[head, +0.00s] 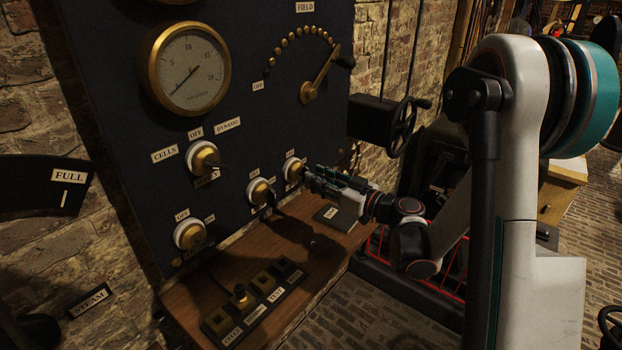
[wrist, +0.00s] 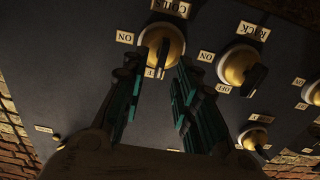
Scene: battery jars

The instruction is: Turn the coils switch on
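The coils switch (wrist: 160,40) is a brass knob on a pale round base with a dark handle. It is near the top of the wrist view, which shows the panel upside down. Its COILS label (wrist: 171,8) and ON label (wrist: 125,37) are readable, while the OFF label is partly hidden. The dark handle seems to lie toward OFF, but its exact angle is unclear. In the head view the switch (head: 292,169) is the rightmost lower knob. My gripper (wrist: 157,72) is open, its teal fingers either side of the handle. I cannot tell whether they touch it.
The rack switch (wrist: 238,66) is close beside the coils switch. Another knob (head: 260,191) and a lower one (head: 189,235) sit to the left in the head view. A wooden shelf (head: 180,301) juts out below the panel. A handwheel (head: 403,127) stands to the right.

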